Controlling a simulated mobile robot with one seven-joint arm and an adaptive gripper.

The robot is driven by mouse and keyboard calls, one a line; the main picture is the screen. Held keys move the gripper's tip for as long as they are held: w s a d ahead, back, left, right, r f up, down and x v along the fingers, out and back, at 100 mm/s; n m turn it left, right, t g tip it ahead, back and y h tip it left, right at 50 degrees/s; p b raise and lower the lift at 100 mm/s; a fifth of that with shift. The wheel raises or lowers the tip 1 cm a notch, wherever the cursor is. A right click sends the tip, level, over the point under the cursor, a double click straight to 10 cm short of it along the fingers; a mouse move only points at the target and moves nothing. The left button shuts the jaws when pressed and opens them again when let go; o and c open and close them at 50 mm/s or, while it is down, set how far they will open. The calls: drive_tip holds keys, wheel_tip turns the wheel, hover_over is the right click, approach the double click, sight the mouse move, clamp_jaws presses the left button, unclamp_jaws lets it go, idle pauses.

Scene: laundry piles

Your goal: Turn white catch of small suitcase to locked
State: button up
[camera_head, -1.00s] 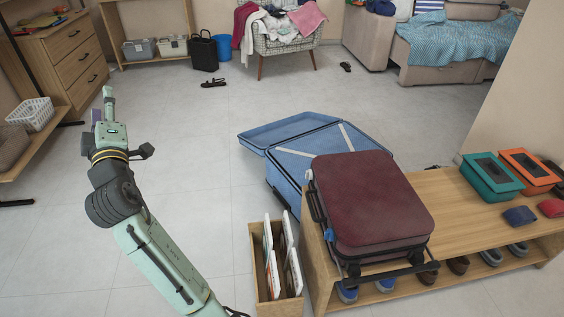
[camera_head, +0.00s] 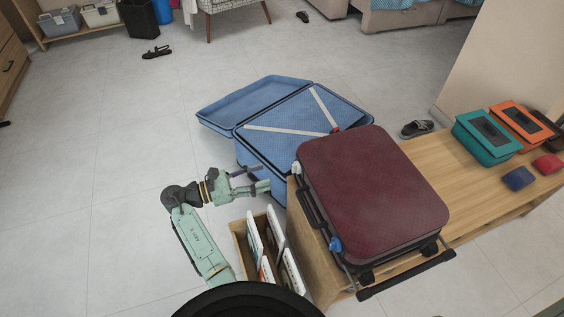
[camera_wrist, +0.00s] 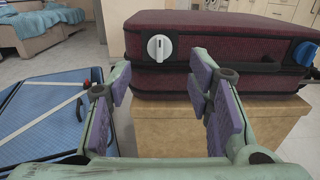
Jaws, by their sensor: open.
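The small dark red suitcase (camera_head: 372,190) lies flat on the wooden bench, its handle side toward my arm. Its white catch (camera_wrist: 159,47) is a round knob with a raised grip standing about upright, on the left of the suitcase's front side in the wrist view. The white catch also shows in the head view (camera_head: 297,168). A blue catch (camera_wrist: 305,53) sits at the right of the same side. My gripper (camera_head: 264,178) is open and empty, apart from the suitcase; in the wrist view its fingers (camera_wrist: 165,90) stand below and either side of the white catch.
A large blue suitcase (camera_head: 259,98) lies open on the floor behind, close to my gripper. A wooden box of upright white folders (camera_head: 240,249) stands below my arm. The bench (camera_head: 440,170) also carries teal and orange boxes.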

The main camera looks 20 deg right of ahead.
sight(295, 168)
drive_tip(key=d+p, duration=0.1)
drive_tip(key=d, duration=0.8)
drive_tip(key=shift+w+d, duration=0.15)
drive_tip(key=shift+d, duration=0.1)
drive_tip(key=c, duration=1)
